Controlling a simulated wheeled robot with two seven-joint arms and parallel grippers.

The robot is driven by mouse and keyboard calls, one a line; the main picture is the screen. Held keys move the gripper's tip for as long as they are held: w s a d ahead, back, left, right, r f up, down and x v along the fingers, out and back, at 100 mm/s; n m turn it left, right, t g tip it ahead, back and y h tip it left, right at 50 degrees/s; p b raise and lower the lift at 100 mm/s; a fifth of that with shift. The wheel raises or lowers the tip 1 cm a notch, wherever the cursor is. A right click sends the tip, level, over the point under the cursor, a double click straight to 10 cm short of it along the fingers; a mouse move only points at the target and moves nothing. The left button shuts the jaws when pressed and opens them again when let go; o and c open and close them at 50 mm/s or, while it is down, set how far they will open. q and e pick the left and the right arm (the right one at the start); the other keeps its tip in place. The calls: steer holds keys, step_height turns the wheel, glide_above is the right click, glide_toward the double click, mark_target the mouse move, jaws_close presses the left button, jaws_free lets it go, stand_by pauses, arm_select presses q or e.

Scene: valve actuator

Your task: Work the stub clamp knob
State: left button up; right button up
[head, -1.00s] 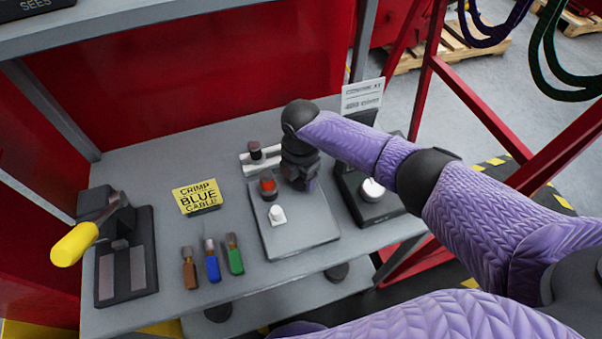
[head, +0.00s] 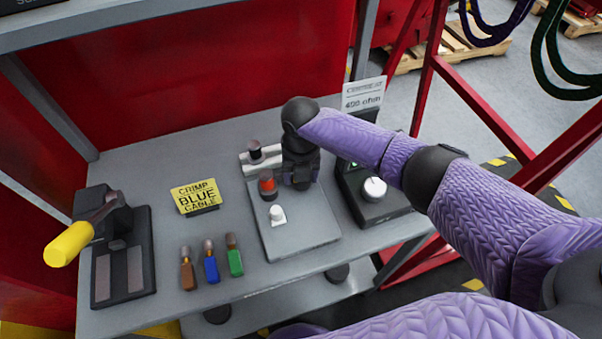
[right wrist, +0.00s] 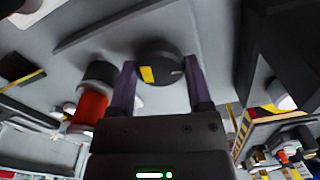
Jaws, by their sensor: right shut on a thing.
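A dark round knob (right wrist: 160,66) with a yellow mark sits between the two purple fingers of my right gripper (right wrist: 160,88) in the right wrist view. The fingers are shut on its sides. I take it to be the stub clamp knob; no label shows on it. In the head view my right gripper (head: 301,178) points down at the back right of a grey plate (head: 305,228) and hides this knob. A red and dark cylinder (head: 267,185) stands just left of the gripper, and shows in the right wrist view (right wrist: 90,103). My left gripper is out of view.
A white knob (head: 277,214) sits on the plate. A silver block (head: 262,160) with a dark knob stands behind, left of my gripper. A black box (head: 374,205) with a white dial stands right. Several coloured-handled tools (head: 211,265), a yellow sign (head: 195,197) and a yellow-handled crimper (head: 70,244) are left.

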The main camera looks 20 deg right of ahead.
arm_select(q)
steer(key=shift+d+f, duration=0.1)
arm_select(e)
steer(key=shift+n, duration=0.6)
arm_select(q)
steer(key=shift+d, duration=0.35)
arm_select(e)
steer(key=o, duration=1.3)
arm_select(q)
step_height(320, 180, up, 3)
steer(key=p, duration=0.2)
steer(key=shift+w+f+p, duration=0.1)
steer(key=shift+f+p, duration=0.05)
steer(key=shift+p, duration=0.15)
arm_select(e)
step_height(320, 180, up, 10)
steer(key=shift+f, duration=0.1)
